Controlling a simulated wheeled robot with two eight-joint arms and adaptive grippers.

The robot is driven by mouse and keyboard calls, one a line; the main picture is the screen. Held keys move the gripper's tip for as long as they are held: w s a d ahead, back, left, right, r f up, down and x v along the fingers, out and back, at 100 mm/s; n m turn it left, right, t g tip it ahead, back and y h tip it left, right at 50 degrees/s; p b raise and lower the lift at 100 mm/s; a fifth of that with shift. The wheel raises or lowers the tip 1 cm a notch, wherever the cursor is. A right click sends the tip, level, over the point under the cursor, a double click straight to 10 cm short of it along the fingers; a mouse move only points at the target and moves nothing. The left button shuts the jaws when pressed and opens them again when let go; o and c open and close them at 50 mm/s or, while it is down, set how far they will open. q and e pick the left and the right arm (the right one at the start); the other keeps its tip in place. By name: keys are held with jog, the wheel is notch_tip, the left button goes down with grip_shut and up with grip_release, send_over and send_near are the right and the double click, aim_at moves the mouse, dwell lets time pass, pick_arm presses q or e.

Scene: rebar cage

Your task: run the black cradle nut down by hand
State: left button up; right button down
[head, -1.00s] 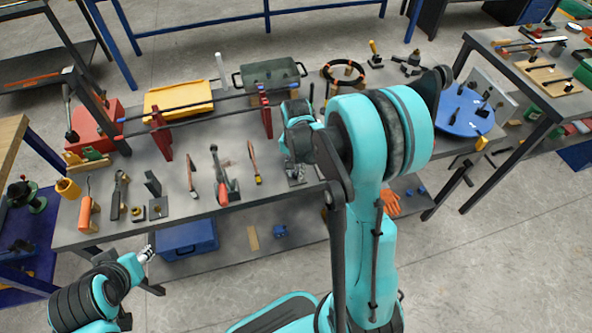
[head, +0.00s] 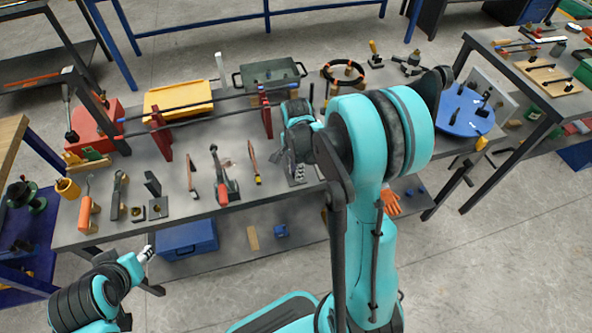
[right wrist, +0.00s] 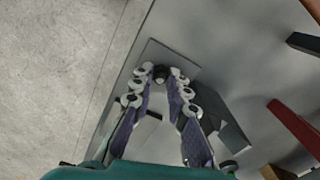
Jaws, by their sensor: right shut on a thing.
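The black cradle nut (right wrist: 160,73) shows in the right wrist view as a small dark round piece above a grey square base plate (right wrist: 160,51). My right gripper (right wrist: 161,75) is shut on the nut, with a pale fingertip on each side. In the head view my right gripper (head: 298,172) points down at the table's front edge; its arm and wrist hide most of the cradle there. My left gripper (head: 147,254) is at the lower left, off the table's front edge, small and with its finger opening unclear.
The grey workbench (head: 240,203) holds hand tools left of my right gripper, including a red-and-grey clamp (head: 224,185). Long dark bars on red stands (head: 161,135) run behind. A blue disc (head: 462,112) lies to the right. In the wrist view, a dark block (right wrist: 222,112) stands close beside the right finger.

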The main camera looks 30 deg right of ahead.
dwell(0.3)
jog(key=c, duration=1.5)
grip_release()
notch_tip(320, 180, up, 12)
jog(key=s+a+r+n+t, duration=0.1)
jog(key=s+a+n+t, duration=0.1)
jog(key=s+a+n, duration=0.1)
jog(key=s+a+n+t, duration=0.2)
jog(key=s+a+n, duration=0.2)
jog(key=n, duration=0.4)
jog(key=s+a+r+n+t, duration=0.1)
jog(key=s+a+n+t, duration=0.2)
jog(key=n, duration=0.3)
jog(key=shift+s+a+r, duration=0.2)
jog(key=shift+s, duration=0.25)
jog(key=shift+s+a+r, duration=0.15)
jog(key=shift+s+a, duration=0.05)
jog(key=shift+s, duration=0.25)
